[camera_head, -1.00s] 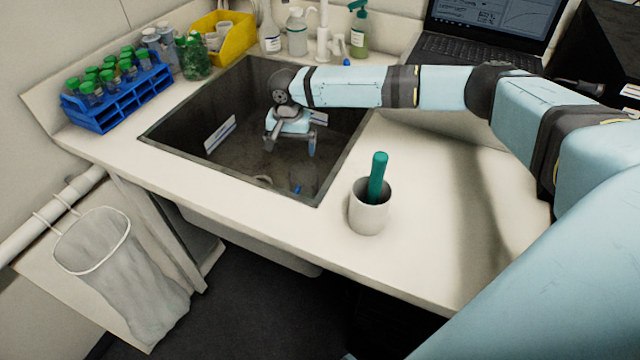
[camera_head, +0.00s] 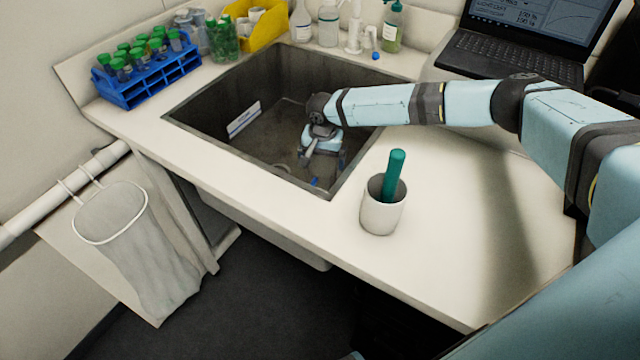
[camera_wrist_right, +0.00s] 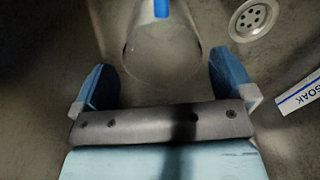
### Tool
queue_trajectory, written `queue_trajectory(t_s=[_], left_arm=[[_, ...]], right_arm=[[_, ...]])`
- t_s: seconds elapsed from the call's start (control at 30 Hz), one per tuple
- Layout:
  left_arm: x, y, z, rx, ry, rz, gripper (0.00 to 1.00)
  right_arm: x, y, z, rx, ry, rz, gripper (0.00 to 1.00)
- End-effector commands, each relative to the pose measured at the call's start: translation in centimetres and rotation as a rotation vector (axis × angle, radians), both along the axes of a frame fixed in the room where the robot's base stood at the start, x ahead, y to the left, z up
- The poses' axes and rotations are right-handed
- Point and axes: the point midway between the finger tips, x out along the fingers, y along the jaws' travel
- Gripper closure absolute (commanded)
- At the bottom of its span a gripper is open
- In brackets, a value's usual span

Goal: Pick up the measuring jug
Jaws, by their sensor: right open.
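The measuring jug (camera_wrist_right: 162,52) looks like a clear, round vessel with a blue part at the top edge of the wrist view. It stands in the dark sink (camera_head: 250,88). In the head view it is hard to make out; a pale curved edge and a small blue bit show near the sink's front wall. My right gripper (camera_head: 324,158) is down inside the sink, open. In the wrist view its two blue fingers (camera_wrist_right: 165,82) are spread, one on each side of the jug's near end, with gaps visible. My left gripper is not in view.
A white cup (camera_head: 382,212) with a green stick stands on the counter right of the sink. A blue tube rack (camera_head: 150,82), bottles and a yellow bin (camera_head: 262,28) line the back left. A label (camera_wrist_right: 300,92) and drain (camera_wrist_right: 252,18) lie beside the jug.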

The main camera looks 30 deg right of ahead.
Motion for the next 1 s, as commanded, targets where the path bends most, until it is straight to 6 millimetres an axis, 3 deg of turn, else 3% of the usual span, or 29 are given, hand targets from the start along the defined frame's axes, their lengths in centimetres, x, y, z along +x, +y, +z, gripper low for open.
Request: queue_trajectory(t_s=[0.3,0.57,0.73,1.0], left_arm=[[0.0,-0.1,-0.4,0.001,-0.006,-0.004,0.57],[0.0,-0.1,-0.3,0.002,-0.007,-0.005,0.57],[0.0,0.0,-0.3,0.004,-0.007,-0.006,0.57],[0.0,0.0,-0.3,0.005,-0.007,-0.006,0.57]], right_arm=[[0.2,0.2,-4.4,0.001,0.001,0.001,0.0],[0.2,0.1,-4.7,0.001,0.001,0.0,0.0],[0.2,0.1,-4.7,0.001,0.001,0.0,0.33],[0.2,0.1,-4.6,0.001,0.001,0.0,0.33]])
